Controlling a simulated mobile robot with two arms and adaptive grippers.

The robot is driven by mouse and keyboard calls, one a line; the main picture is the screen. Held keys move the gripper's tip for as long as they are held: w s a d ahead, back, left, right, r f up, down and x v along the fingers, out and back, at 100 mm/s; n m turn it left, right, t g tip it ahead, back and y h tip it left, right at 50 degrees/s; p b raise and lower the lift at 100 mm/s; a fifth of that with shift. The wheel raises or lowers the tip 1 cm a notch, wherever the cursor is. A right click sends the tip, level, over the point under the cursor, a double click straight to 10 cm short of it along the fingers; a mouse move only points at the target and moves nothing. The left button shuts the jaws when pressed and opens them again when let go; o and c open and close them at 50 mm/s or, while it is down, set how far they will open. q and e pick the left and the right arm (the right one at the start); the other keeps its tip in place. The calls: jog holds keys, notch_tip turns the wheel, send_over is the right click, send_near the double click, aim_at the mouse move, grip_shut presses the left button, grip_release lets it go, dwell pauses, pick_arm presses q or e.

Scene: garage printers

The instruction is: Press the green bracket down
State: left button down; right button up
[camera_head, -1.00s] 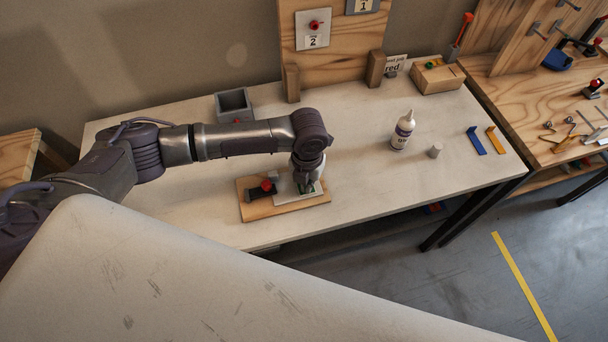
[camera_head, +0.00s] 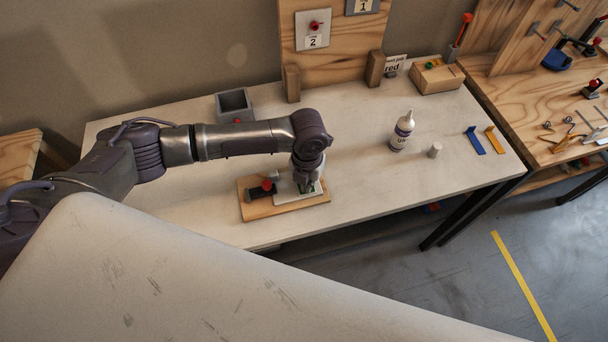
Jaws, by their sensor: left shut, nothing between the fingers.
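My left gripper (camera_head: 307,186) points down over the white plate (camera_head: 287,195) on a small wooden board (camera_head: 258,210). It is shut with nothing seen between its fingers. A small bit of green (camera_head: 316,188) shows beside the fingertips; this looks like the green bracket, mostly hidden by the gripper. I cannot tell whether the fingers touch it. A dark clamp with a red knob (camera_head: 267,185) sits on the board's left part. My right gripper is not in view.
A glue bottle (camera_head: 402,131) and a grey cylinder (camera_head: 434,151) stand right of the board. A grey bin (camera_head: 234,105) stands behind my arm.

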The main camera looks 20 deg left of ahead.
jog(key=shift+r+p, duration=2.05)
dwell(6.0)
